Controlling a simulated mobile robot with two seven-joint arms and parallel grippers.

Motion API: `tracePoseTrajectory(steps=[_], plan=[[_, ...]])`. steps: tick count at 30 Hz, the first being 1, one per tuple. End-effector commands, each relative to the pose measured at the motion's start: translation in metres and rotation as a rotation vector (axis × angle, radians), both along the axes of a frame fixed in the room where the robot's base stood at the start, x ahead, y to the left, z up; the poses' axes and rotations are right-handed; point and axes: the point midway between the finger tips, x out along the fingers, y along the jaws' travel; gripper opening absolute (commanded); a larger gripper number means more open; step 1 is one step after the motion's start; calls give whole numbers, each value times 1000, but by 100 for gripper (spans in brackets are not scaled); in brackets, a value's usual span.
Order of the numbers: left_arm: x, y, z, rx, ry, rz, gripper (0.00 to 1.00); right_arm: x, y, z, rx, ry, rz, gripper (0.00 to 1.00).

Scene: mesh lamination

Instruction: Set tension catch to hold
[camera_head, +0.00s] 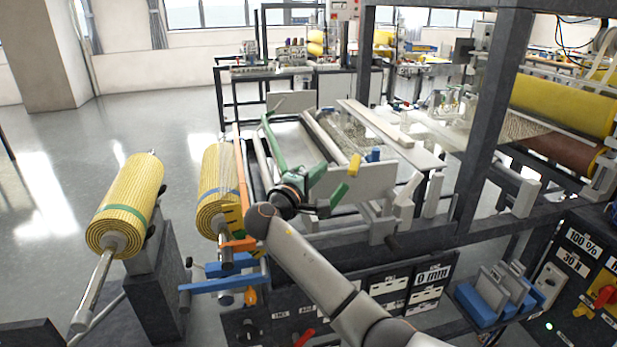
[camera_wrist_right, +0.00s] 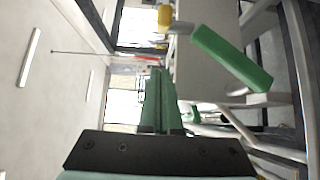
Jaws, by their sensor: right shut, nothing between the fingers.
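My right arm reaches in from the lower right in the head view, its wrist beside the machine's end frame. My right gripper (camera_wrist_right: 155,80) is shut and empty, its green fingers pressed together in the wrist view. A green handle (camera_wrist_right: 232,58) lies to the right of the fingers there, apart from them. A yellow knob (camera_wrist_right: 165,18) shows beyond the fingertips. My left gripper is not in view.
A dark post (camera_head: 490,115) rises right of my arm. Labelled panels (camera_head: 430,285) face the front. The floor at left is clear.

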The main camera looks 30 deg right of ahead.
Motion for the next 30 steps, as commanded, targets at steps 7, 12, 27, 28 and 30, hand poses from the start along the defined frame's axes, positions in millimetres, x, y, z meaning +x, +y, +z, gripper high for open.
tracePoseTrajectory(steps=[7,12,27,28,30], plan=[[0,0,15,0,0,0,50,-19,-24,2,-1,1,-1,0],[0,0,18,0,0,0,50,-25,-30,0,0,0,0,0],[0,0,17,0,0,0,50,-24,-31,0,0,0,5,0],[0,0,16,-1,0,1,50,-24,-32,-1,0,0,7,0],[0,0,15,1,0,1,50,-20,-32,-1,0,-1,17,0]])
